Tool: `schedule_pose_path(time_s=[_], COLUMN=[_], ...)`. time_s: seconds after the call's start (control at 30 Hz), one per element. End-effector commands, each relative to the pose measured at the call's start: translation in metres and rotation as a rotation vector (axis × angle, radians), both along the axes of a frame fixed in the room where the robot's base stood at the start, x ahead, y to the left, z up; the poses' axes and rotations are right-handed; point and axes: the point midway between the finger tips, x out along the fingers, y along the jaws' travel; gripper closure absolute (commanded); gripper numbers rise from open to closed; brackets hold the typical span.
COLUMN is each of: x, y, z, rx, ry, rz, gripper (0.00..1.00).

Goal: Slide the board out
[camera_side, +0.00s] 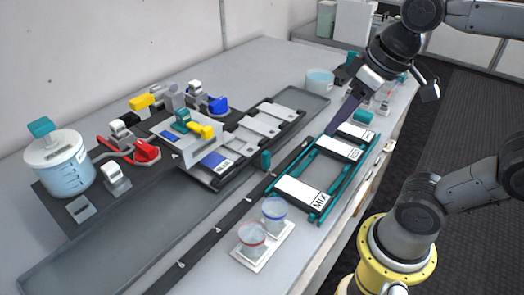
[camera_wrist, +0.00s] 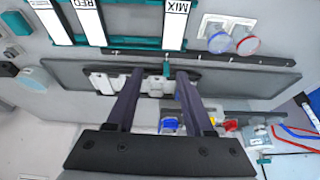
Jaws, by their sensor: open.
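The board (camera_side: 233,146) is a long dark plate bearing several pale grey panels, lying in the grey tray in the side view. Its panels show partly behind my fingers in the wrist view (camera_wrist: 104,84). A small teal peg (camera_side: 265,160) stands by its near edge; the peg also shows in the wrist view (camera_wrist: 167,68), between and just beyond my fingertips. My gripper (camera_side: 338,122) is open and empty, its dark fingers spread in the wrist view (camera_wrist: 158,72). It hangs at the right of the side view, apart from the board.
A teal rack (camera_side: 318,217) with black-and-white labelled blocks, one marked MIX, stands near my fingers. Two cups (camera_side: 252,238) sit on a pale plate in front. A lidded tank (camera_side: 62,165) and coloured valves stand left. The long grey tray (camera_side: 85,262) has free room at its near end.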

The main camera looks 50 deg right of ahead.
Motion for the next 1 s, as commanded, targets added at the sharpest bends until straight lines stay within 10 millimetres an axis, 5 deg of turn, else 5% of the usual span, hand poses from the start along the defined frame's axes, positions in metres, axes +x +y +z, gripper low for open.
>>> schedule_pose_path(time_s=[0.23, 0.5, 0.67, 1.0], x=[0.067, 0.137, 0.155, 0.155], y=[0.007, 0.018, 0.022, 0.024], z=[0.023, 0.005, -0.013, -0.049], rx=[0.004, -0.003, -0.008, -0.01], ry=[0.163, 0.318, 0.37, 0.394], rz=[0.002, 0.017, 0.026, 0.03], gripper=[0.47, 0.47, 0.47, 0.47])
